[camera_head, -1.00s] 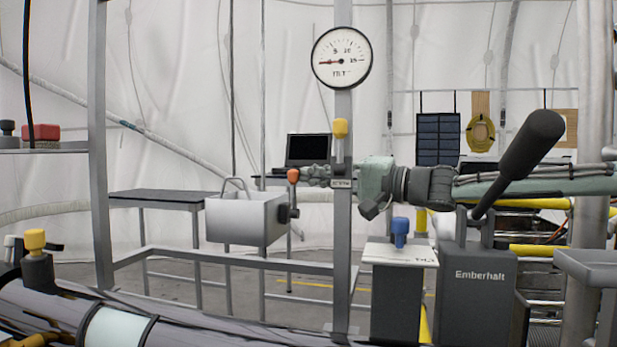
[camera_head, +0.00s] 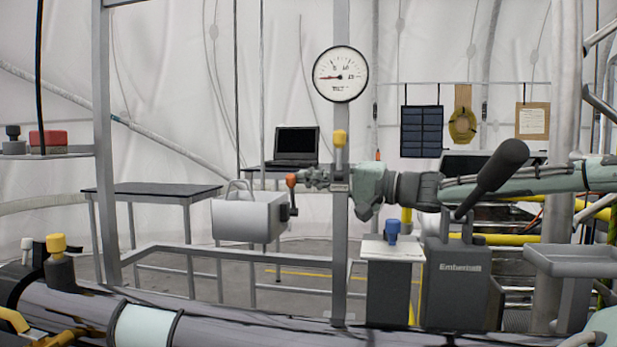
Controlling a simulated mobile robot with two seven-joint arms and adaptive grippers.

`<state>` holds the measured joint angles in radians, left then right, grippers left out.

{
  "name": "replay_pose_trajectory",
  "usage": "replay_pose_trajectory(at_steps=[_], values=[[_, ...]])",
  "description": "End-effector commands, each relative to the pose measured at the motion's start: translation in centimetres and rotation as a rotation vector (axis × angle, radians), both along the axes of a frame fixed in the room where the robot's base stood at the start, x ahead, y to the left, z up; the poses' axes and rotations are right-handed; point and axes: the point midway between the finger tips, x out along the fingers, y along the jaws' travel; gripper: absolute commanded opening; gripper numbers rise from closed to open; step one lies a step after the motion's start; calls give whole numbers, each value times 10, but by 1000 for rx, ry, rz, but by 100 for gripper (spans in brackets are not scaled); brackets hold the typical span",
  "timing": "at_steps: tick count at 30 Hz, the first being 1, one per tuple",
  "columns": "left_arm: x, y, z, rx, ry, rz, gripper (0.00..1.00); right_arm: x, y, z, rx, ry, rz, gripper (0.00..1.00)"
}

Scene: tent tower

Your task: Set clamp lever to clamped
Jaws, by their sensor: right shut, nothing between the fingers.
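A short dark lever with an orange knob (camera_head: 291,180) stands up at the right side of a grey box (camera_head: 246,220). It looks most like the clamp lever, but I can read no label on it. My right gripper (camera_head: 306,179) reaches in from the right, passing behind the upright post. It is shut and empty. Its tips are right beside the orange knob; I cannot tell whether they touch. A larger black-handled lever (camera_head: 492,178) rises tilted from a dark block marked Emberhalt (camera_head: 458,284). My left gripper is not in view.
A grey upright post (camera_head: 340,255) carries a round dial gauge (camera_head: 340,74) and a yellow knob (camera_head: 340,138). A blue knob (camera_head: 392,229) sits on a white-topped pedestal (camera_head: 392,249). A large dark pipe (camera_head: 230,325) crosses the front. A dark table (camera_head: 150,190) stands behind left.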

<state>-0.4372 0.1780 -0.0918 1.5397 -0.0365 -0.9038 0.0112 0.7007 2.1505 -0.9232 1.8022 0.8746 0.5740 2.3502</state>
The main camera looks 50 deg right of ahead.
Motion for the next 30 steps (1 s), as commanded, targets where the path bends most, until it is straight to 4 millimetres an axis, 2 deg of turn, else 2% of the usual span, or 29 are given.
replay_pose_trajectory(at_steps=[8,11,21,25,30], values=[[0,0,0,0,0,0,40,0,0,6,0,0,-1,0],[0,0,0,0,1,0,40,0,-1,19,-3,1,-3,0],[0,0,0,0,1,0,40,0,-1,81,-3,1,-2,0],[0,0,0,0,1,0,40,0,-1,95,-2,0,-1,0],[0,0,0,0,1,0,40,0,0,101,1,0,0,0]])
